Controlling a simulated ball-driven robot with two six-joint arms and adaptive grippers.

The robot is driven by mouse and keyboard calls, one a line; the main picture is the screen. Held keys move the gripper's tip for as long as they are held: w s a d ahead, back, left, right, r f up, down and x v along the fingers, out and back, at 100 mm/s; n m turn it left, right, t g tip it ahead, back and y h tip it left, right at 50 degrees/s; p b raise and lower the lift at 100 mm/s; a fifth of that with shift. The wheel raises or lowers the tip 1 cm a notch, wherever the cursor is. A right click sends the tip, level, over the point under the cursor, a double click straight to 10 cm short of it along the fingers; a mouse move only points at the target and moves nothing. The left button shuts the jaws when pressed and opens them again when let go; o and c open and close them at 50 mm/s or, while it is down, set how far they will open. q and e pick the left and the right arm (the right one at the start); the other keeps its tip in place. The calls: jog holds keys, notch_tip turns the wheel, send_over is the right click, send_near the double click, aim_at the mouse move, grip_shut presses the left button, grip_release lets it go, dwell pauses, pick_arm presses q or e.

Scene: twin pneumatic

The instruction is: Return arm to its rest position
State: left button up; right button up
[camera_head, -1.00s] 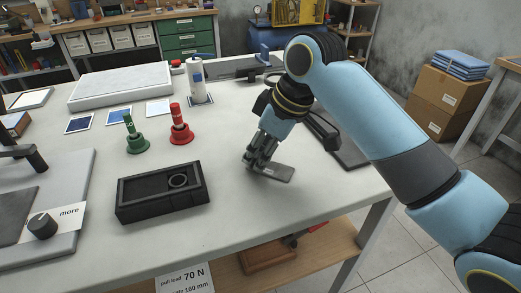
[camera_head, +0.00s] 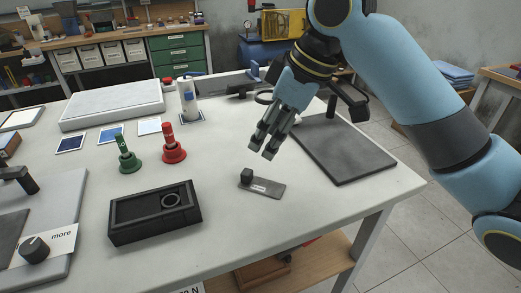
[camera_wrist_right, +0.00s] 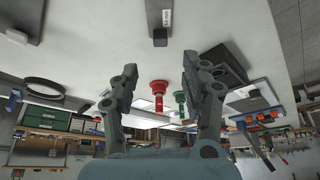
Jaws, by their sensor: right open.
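My right arm comes in from the right in the head view. Its gripper (camera_head: 267,143) is raised above the table, open and empty. A small grey plate with a dark block on one end (camera_head: 262,186) lies on the table just below and in front of the fingertips, apart from them. In the right wrist view the two fingers (camera_wrist_right: 160,95) stand wide apart with nothing between them, and the dark block (camera_wrist_right: 160,37) shows beyond them. My left gripper is not in view.
A black box with a ring (camera_head: 154,212) stands front left. A red-handled piece (camera_head: 173,152) and a green one (camera_head: 129,162) stand behind it. A dark flat plate (camera_head: 345,150) lies right of the gripper. White table (camera_head: 225,225) is clear at the front.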

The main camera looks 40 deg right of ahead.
jog(key=shift+v, duration=0.95)
jog(key=s+f, duration=0.2)
jog(key=s+a+f+m, duration=0.1)
jog(key=s+f, duration=0.1)
jog(key=s+f+m+h, duration=0.1)
jog(key=s+f, duration=0.2)
jog(key=shift+a, duration=0.25)
jog(key=s+d+f+m+h, duration=0.15)
jog(key=s+f+m, duration=0.25)
jog(key=s, duration=0.7)
notch_tip(320, 180, down, 32)
jog(key=s+d+g+b, duration=0.2)
jog(key=b, duration=0.2)
jog(key=s+d+f+g+b, duration=0.1)
jog(key=s+f+b, duration=0.2)
jog(key=s+f, duration=1.4)
jog(key=shift+s+h, duration=0.25)
jog(key=shift+h, duration=0.1)
